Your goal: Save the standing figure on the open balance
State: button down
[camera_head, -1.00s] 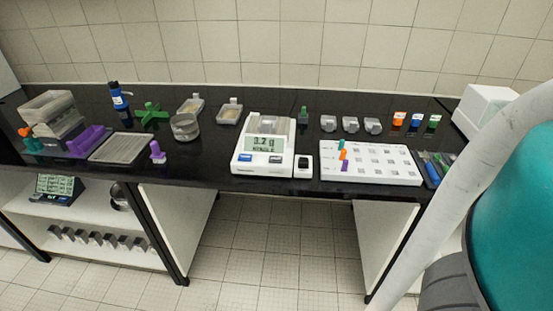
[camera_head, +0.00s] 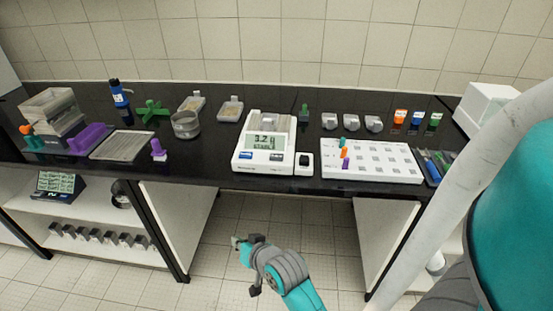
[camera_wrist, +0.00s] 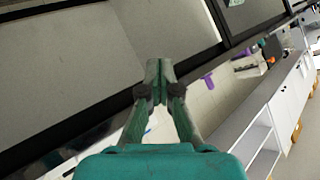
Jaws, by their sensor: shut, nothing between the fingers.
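The white balance (camera_head: 264,142) stands on the black bench near the middle in the head view. Its display (camera_head: 265,141) shows a figure that looks like 3.2 with a last digit too small to be sure of, and a smaller line of text under it. Blue keys (camera_head: 246,155) sit below the display, and a grey box-shaped thing (camera_head: 279,122) is at its back. A small white unit with a black top (camera_head: 305,160) stands at its right. My gripper (camera_head: 237,242) is below and in front of the bench edge, away from the balance. In the wrist view my gripper (camera_wrist: 158,70) is shut and empty.
A white board with pegs (camera_head: 385,160) lies right of the balance. A metal sieve (camera_head: 186,124), grey trays (camera_head: 230,110) and a purple piece (camera_head: 158,149) stand to the left. Grey cups (camera_head: 349,122) and coloured bottles (camera_head: 416,120) are at the back right. Floor before the bench is clear.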

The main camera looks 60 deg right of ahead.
jog(key=w+d+r+m, duration=0.1)
jog(key=d+r, duration=0.2)
jog(key=d, duration=0.1)
jog(key=w+d+r+m, duration=0.1)
jog(key=w+d+r, duration=0.1)
jog(key=d, duration=0.3)
jog(key=w+d+r+g, duration=0.1)
jog(key=w+d+r, duration=0.1)
jog(key=d+r, duration=0.2)
jog(key=shift+d+r+m+h, duration=0.15)
jog(key=shift+r+m+h, duration=0.15)
jog(key=shift+r+m, duration=0.1)
notch_tip(320, 180, up, 15)
jog(key=m+g, duration=0.2)
jog(key=m, duration=0.1)
send_over(278, 157)
jog(key=shift+r, duration=0.1)
jog(key=shift+f, duration=4.4)
jog(key=shift+f, duration=0.45)
